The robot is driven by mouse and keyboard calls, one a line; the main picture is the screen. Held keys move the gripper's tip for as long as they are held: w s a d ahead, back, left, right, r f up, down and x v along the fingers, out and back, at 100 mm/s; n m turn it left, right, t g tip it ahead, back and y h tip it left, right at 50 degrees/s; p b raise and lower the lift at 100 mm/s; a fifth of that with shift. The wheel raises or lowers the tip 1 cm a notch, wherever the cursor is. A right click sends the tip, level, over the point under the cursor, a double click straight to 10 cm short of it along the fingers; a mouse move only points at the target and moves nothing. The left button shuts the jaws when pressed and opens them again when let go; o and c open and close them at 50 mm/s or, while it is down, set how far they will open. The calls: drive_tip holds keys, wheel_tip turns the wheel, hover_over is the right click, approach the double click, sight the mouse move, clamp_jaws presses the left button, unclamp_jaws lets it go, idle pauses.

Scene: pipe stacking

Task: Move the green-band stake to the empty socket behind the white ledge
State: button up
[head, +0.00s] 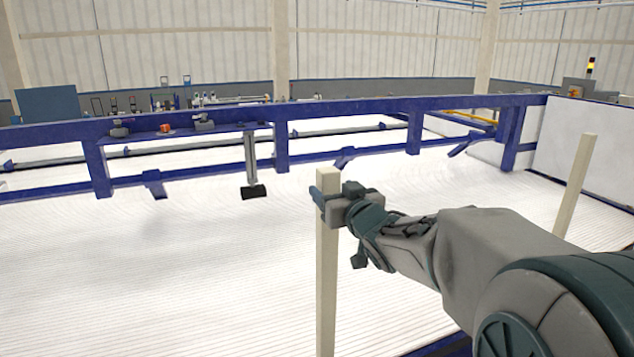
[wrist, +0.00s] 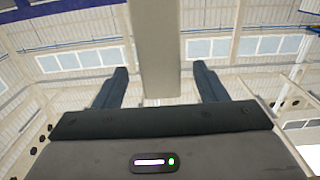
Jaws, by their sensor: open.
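A pale beige square stake (head: 327,270) stands upright in the middle of the head view. My gripper (head: 333,200) is beside its upper end. In the wrist view the stake (wrist: 165,45) runs between the two spread fingers of my gripper (wrist: 160,72), with a gap on each side. The gripper is open. A second pale stake (head: 574,190) stands at the right, slightly tilted in the picture. No green band shows on either stake. I cannot make out an empty socket, and the stakes' feet are hidden or out of frame.
A wide bed of white pipes (head: 190,260) fills the floor area. A blue frame beam (head: 350,110) crosses behind it, with a dark-footed post (head: 251,165) hanging down. A white panel (head: 570,130) stands at the right; I cannot tell if it is the ledge.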

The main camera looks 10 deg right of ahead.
drive_tip(key=shift+w+a+p, duration=0.2)
drive_tip(key=shift+w, duration=0.7)
drive_tip(key=shift+w+a+p, duration=0.15)
drive_tip(key=shift+w, duration=0.75)
clamp_jaws()
drive_tip(key=shift+r+p, duration=3.3)
drive_tip(key=shift+r, duration=1.25)
wheel_tip(320, 180, up, 12)
